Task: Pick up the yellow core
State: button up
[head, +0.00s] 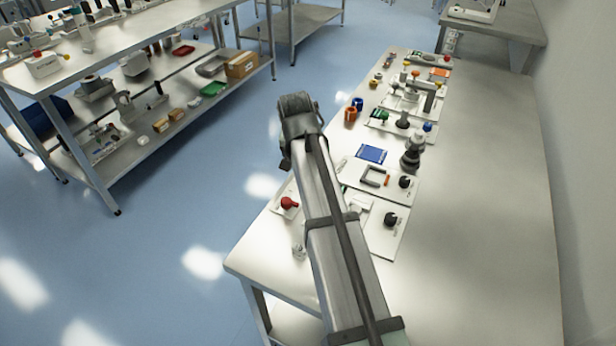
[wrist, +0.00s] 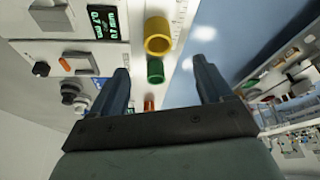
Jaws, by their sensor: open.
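The yellow core (wrist: 158,36) is a short hollow cylinder in the wrist view, near the top centre, with its open end towards the camera. It stands at the edge of the pale bench, beside a ruler-like strip. My gripper (wrist: 161,66) is open and empty, its two dark fingers apart. The yellow core appears beyond the fingertips, between their lines, and not touched. A green core (wrist: 155,70) shows between the fingers, and an orange core (wrist: 149,104) lower down. In the head view my arm covers part of the bench, and my fingers are not clear.
The bench (head: 480,220) holds several panels with knobs, a blue panel (head: 371,154) and a red knob (head: 289,203). Its right side is bare. A metal shelf unit (head: 120,185) stands across the blue floor. In the wrist view a green display (wrist: 103,26) lies left of the yellow core.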

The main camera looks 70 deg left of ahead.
jog(key=x, duration=0.6)
jog(key=shift+w+a+f, duration=0.1)
jog(key=shift+a+f, duration=0.15)
jog(key=shift+f, duration=0.05)
jog(key=shift+w+x, duration=0.15)
jog(key=shift+x, duration=1.2)
jog(key=shift+w+x, duration=0.2)
jog(key=shift+x, duration=1.15)
jog(key=shift+r, duration=0.2)
jog(key=c, duration=1.1)
